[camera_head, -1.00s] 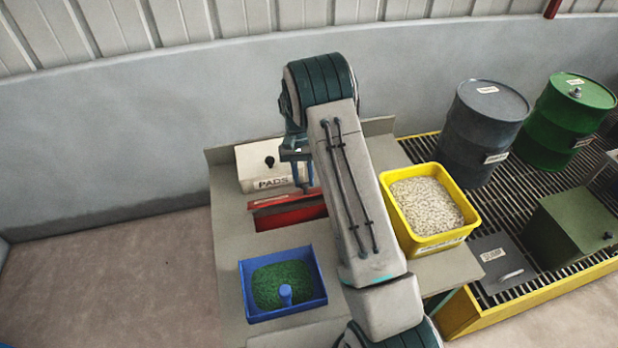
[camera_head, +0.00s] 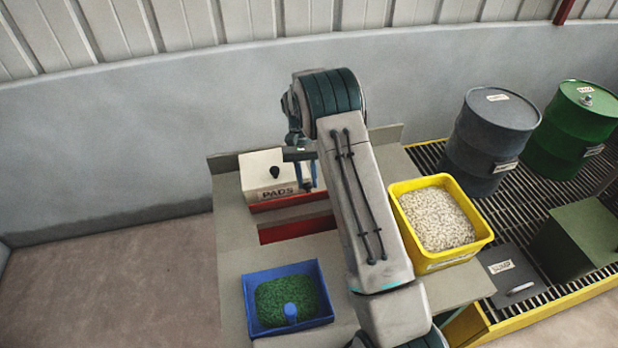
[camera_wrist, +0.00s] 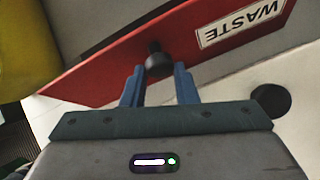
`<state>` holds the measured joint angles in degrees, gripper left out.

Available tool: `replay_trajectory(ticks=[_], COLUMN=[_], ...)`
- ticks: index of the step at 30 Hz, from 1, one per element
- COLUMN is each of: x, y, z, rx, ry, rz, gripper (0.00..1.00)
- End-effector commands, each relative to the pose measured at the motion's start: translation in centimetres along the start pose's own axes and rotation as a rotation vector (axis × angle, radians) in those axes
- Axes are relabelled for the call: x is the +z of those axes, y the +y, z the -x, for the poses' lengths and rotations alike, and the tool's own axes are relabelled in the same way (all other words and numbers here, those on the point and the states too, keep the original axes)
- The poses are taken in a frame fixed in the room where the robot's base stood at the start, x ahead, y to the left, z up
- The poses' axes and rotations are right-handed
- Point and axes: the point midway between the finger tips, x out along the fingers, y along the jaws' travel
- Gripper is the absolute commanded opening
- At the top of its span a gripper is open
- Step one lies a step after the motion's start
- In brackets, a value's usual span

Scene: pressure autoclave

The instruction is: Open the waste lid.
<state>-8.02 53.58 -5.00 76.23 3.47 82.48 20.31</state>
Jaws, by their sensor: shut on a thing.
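The red waste lid (camera_wrist: 120,62) fills much of the upper wrist view, with a white WASTE label (camera_wrist: 240,24) upside down. My gripper (camera_wrist: 158,70) has its two blue fingers shut on the lid's dark knob (camera_wrist: 157,58). In the head view, the raised lid (camera_head: 288,201) shows as a thin red strip in front of the PADS box, behind the red-lined waste opening (camera_head: 297,229). The opening is uncovered. My gripper (camera_head: 308,188) is beside the PADS box, and my arm hides part of the lid and the opening's right side.
The white PADS box (camera_head: 262,168) with a dark knob stands close behind the lid. A blue tray of green granules (camera_head: 252,318) is in front, and a yellow bin of pale granules (camera_head: 482,235) is to the right. Bare bench top lies on the left.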

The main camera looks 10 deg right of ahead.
Motion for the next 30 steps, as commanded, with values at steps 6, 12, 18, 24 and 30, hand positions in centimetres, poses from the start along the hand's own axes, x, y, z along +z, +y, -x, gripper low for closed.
replay_trajectory(ticks=[6,12,18,24,30], x=[0.0,-0.1,-0.2,-0.3,-0.3], y=[-0.9,-0.3,-0.1,-0.1,-0.2], z=[-0.4,-0.3,-0.2,1.3,4.9], rx=[-0.009,-0.009,-0.008,-0.008,-0.008], ry=[0.002,0.001,0.001,0.005,0.006], rz=[0.010,0.002,-0.001,-0.001,0.001], gripper=[0.40,0.48,0.48,0.48,0.48])
